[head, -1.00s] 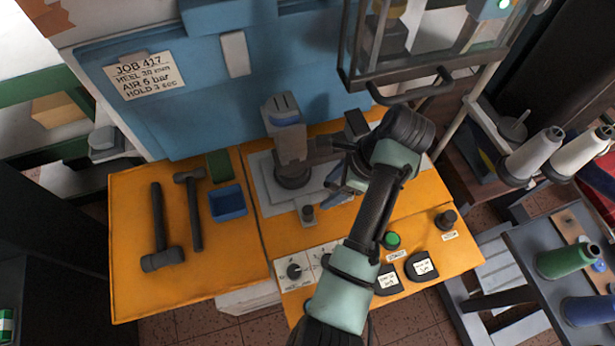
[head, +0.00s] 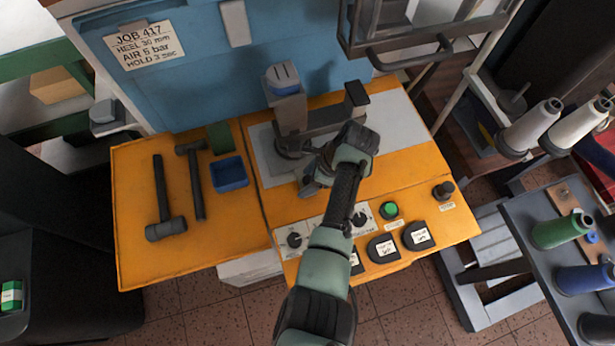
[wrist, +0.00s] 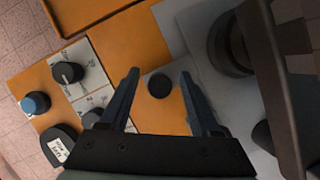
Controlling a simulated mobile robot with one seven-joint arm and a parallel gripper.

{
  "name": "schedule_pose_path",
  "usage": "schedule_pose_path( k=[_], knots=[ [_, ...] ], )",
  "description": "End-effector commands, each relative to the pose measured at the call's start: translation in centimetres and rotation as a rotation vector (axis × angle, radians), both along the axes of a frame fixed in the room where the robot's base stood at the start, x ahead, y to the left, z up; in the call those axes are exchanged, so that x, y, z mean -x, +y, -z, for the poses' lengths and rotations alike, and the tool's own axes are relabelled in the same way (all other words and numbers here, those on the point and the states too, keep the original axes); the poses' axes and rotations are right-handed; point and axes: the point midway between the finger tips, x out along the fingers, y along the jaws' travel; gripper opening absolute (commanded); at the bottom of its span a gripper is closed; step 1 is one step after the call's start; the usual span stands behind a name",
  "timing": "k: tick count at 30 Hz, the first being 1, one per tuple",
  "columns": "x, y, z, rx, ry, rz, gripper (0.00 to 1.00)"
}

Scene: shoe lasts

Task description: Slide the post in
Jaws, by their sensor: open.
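The grey post (head: 289,118) stands upright on its round dark base on a pale metal plate (head: 400,128), with a blue-grey block on top. A dark side arm links it to a shorter upright (head: 354,98) at its right. The post's round base shows in the wrist view (wrist: 228,45) at upper right. I cannot tell the height gap. In the head view my gripper (head: 309,186) hides the knob.
Two hammers (head: 196,185) and a blue tray (head: 229,174) lie on the orange table's left. Dials, a green button (head: 389,209) and black labelled pads (head: 382,248) line the front. A barred guard (head: 430,35) hangs at upper right. Thread cones stand right.

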Motion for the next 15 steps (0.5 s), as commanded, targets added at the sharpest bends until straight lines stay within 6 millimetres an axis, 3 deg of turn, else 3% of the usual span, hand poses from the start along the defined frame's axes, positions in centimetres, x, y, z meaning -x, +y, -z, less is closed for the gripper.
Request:
schedule_pose_path(
  k=[6,15],
  knots=[
    [-0.01,0.01,-0.03,0.000,0.000,0.000,0.60],
    [-0.01,-0.01,-0.04,0.000,0.000,0.000,0.06]
  ],
)
